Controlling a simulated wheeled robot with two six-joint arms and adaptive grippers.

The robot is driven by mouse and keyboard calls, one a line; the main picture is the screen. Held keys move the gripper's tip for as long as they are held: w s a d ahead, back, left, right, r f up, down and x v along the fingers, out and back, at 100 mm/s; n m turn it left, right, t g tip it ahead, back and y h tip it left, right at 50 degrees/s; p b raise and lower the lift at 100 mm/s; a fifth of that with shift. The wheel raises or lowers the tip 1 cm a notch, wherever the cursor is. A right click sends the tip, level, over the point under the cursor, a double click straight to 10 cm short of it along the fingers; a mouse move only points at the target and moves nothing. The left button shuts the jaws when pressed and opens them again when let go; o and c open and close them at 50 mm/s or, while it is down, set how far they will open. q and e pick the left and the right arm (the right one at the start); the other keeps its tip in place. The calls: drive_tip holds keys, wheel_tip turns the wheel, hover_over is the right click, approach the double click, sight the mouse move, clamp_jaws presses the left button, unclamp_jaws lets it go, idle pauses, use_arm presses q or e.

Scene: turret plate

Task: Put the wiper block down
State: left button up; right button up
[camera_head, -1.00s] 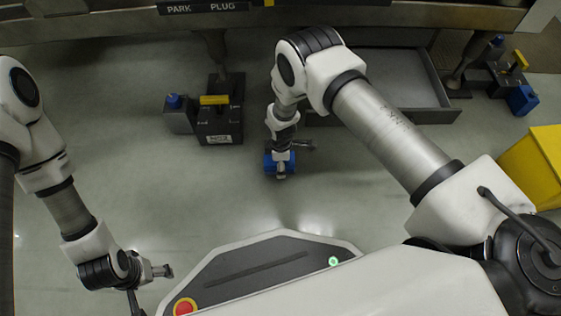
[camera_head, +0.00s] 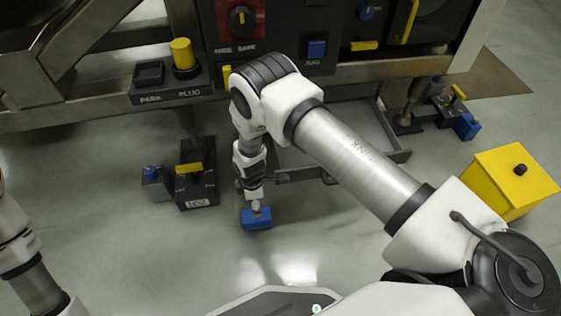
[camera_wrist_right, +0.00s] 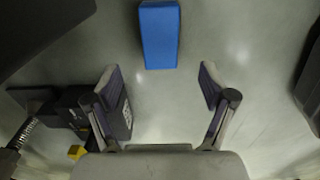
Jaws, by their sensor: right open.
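The wiper block, a blue block (camera_head: 256,219), rests on the grey floor, as far as I can tell, just below my right gripper (camera_head: 255,203) in the head view.
A dark unit with a yellow bar (camera_head: 195,180) stands left of the block. An open drawer (camera_head: 345,138) lies behind my right arm. A yellow box (camera_head: 508,182) is at the right. The console's park and plug panel (camera_head: 170,88) is above. The floor in front is clear.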

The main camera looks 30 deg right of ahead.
drive_tip(key=s+d+r+m, duration=0.25)
drive_tip(key=s+m, duration=0.25)
drive_tip(key=s, duration=0.4)
drive_tip(key=s+d+r+m, duration=0.2)
drive_tip(key=s+d+m, duration=0.25)
drive_tip(key=s, duration=0.45)
drive_tip(key=s+d+r+m, duration=0.25)
drive_tip(key=s+m, duration=0.35)
drive_tip(key=s, duration=0.3)
use_arm(q)
drive_tip(key=shift+o, duration=0.4)
wheel_tip(320, 180, up, 43)
drive_tip(key=p, duration=4.2)
drive_tip(key=shift+p, duration=0.4)
drive_tip(key=shift+f+b, duration=0.3)
drive_tip(key=shift+f, duration=0.15)
use_arm(e)
wheel_tip(320, 180, up, 42)
